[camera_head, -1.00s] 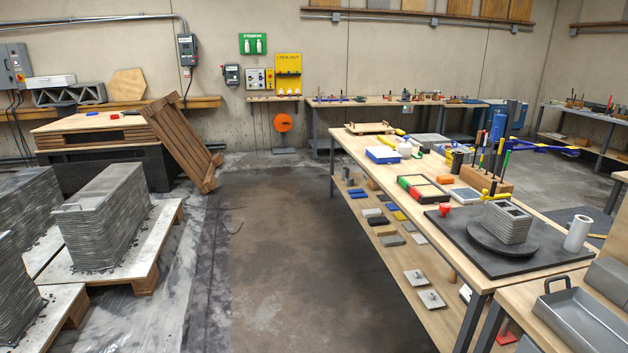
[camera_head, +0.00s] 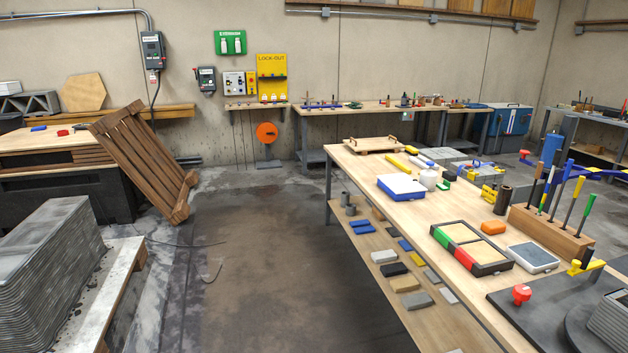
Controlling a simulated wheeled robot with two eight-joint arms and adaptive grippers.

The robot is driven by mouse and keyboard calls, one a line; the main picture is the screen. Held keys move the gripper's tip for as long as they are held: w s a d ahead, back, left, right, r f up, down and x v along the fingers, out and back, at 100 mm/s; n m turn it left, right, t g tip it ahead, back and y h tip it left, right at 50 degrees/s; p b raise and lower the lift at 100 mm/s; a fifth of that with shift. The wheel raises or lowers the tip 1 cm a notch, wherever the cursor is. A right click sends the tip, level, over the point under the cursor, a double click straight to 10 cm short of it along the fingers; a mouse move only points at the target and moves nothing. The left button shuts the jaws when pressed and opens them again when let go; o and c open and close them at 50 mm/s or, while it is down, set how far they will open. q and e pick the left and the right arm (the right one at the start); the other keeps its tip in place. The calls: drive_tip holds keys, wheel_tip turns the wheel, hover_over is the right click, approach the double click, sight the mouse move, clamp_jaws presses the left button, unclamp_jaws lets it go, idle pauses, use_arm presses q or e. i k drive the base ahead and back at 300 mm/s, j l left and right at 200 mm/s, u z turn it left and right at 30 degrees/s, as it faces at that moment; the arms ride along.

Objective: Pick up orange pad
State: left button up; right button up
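A small orange pad (camera_head: 493,227) lies on the wooden tabletop of the long workbench (camera_head: 400,215) at the right. It sits just behind a black-framed tray with red and green parts (camera_head: 470,247) and left of a wooden block holding upright tools (camera_head: 550,232). Nothing touches the pad, as far as I can see. Neither of my grippers shows in the head view.
A wooden pallet (camera_head: 145,165) leans at the left, near a stack of grey printed layers (camera_head: 55,275). A lower shelf (camera_head: 385,240) holds several small blocks. A round orange sign (camera_head: 266,132) stands at the back wall.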

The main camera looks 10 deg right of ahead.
sight(493, 226)
drive_tip(key=i+z, duration=0.25)
drive_tip(key=i, duration=0.25)
drive_tip(key=i+z, duration=0.25)
drive_tip(key=i, duration=0.25)
drive_tip(key=i+j+z, duration=0.25)
drive_tip(key=i, duration=0.2)
drive_tip(key=i+j+z, duration=0.25)
drive_tip(key=i, duration=0.25)
drive_tip(key=i+l+z, duration=0.1)
drive_tip(key=i+z, duration=0.15)
drive_tip(key=z, duration=0.15)
drive_tip(key=i+z, duration=0.25)
drive_tip(key=z, duration=0.15)
drive_tip(key=i+z, duration=0.25)
drive_tip(key=z, duration=0.2)
drive_tip(key=i+j+z, duration=0.15)
drive_tip(key=z, duration=0.25)
drive_tip(key=i+j+z, duration=0.25)
drive_tip(key=z, duration=0.15)
drive_tip(key=i+j+z, duration=0.3)
drive_tip(key=k+l, duration=0.05)
drive_tip(key=l, duration=0.05)
